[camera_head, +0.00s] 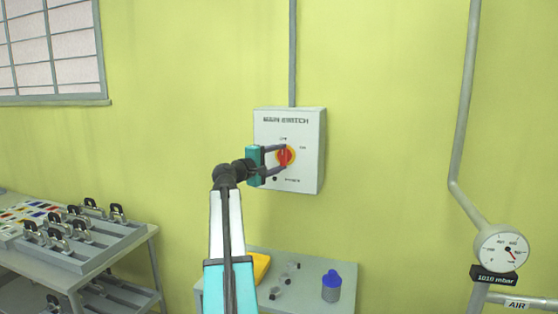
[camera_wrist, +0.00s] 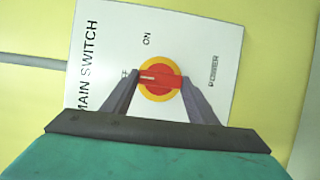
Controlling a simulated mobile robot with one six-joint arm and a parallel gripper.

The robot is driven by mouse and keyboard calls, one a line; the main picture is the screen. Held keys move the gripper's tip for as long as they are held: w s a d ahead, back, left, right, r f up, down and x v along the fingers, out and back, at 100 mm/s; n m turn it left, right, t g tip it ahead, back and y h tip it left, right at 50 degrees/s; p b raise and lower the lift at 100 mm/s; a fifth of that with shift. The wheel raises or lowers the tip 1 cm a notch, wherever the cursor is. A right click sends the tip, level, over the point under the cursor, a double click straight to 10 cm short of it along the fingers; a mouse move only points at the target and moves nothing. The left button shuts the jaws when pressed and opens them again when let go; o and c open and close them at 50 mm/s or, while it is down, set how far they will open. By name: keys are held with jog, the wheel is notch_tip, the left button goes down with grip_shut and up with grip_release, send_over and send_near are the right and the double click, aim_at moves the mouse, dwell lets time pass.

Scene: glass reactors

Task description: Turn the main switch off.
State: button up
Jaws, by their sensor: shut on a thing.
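The main switch is a white wall box (camera_head: 307,122) with a red rotary handle (camera_head: 286,155) on a yellow disc. In the wrist view, turned on its side, the red handle (camera_wrist: 162,80) has a white mark at its left end. That mark points to the partly hidden OFF label at the top of the box, not to the ON label (camera_wrist: 147,38). In the head view the handle stands vertical. My gripper (camera_head: 284,158) is shut on the red handle, one finger at each end; its fingers also show in the wrist view (camera_wrist: 160,90).
A dark round spot (camera_head: 275,179) sits beside the POWER label. Below is a small table (camera_head: 235,256) with a blue-capped container (camera_head: 331,287). A bench with padlocks (camera_head: 110,250) stands left. A gauge (camera_head: 502,250) and pipe are at right.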

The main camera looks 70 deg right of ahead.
jog(key=o, duration=1.1)
jog(key=shift+a, duration=0.1)
jog(key=b+v, duration=0.2)
jog(key=v, duration=1.1)
jog(key=shift+w+a+b, duration=0.15)
jog(key=shift+a+b, duration=0.15)
